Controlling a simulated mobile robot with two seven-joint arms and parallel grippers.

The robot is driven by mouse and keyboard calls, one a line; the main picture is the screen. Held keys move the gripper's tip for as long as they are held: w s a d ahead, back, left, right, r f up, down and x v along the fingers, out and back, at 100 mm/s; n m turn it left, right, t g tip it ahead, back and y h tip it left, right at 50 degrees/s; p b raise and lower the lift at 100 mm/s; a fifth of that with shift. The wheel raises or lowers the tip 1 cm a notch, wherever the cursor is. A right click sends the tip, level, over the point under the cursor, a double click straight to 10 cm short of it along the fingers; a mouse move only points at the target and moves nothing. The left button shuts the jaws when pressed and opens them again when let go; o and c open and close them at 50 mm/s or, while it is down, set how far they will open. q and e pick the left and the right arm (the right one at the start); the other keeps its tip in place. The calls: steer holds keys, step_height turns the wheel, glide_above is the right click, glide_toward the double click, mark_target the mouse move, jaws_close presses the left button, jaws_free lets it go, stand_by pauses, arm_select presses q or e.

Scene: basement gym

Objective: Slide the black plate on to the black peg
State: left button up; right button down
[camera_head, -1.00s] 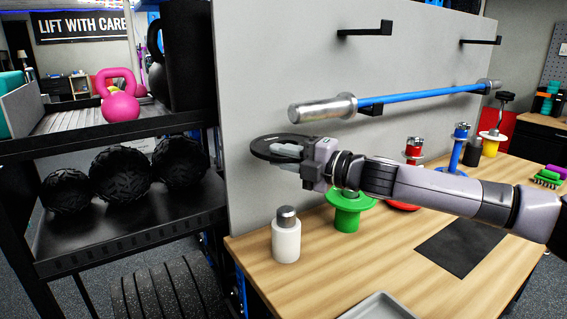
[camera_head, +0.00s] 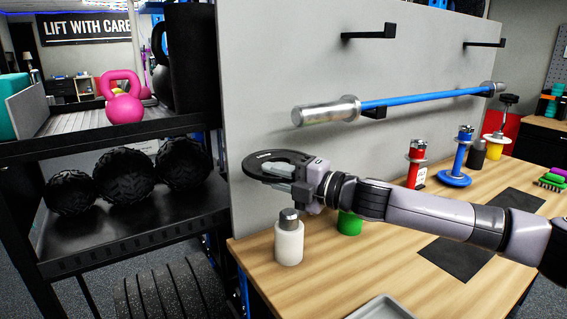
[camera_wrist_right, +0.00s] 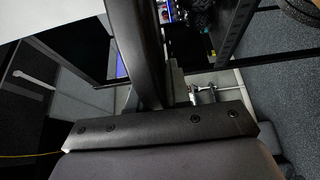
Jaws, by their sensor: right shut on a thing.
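The black plate (camera_head: 256,167) is a flat disc with a hole, tilted, in front of the grey board. My right gripper (camera_head: 281,172) is shut on its near right edge and holds it in the air, above the bench's far left corner. Two black pegs, left (camera_head: 369,34) and right (camera_head: 485,44), stick out bare from the upper board; I cannot tell if either is the task's peg. The plate is below and left of both, clear of them. In the right wrist view dark shapes fill the middle, and I cannot clearly make out the plate. My left gripper is out of view.
A blue barbell (camera_head: 420,97) rests on lower board brackets, above and right of the plate. A white silver-topped cylinder (camera_head: 288,242) stands below the gripper. Green (camera_head: 349,223), red (camera_head: 414,165) and blue (camera_head: 460,155) stands are on the bench. A rack (camera_head: 105,230) is left.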

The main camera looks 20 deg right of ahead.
steer(key=s+a+f+m+t+h, duration=0.1)
steer(key=s+a+f+h, duration=0.1)
steer(key=s+a+f, duration=1)
steer(key=s+d+f+m+t+h, duration=0.2)
steer(key=s+d+f+m+h, duration=0.2)
steer(key=s+d+m+h, duration=0.2)
steer(key=shift+s+d+h, duration=0.15)
steer(key=shift+d+h, duration=1.05)
steer(key=shift+d, duration=0.95)
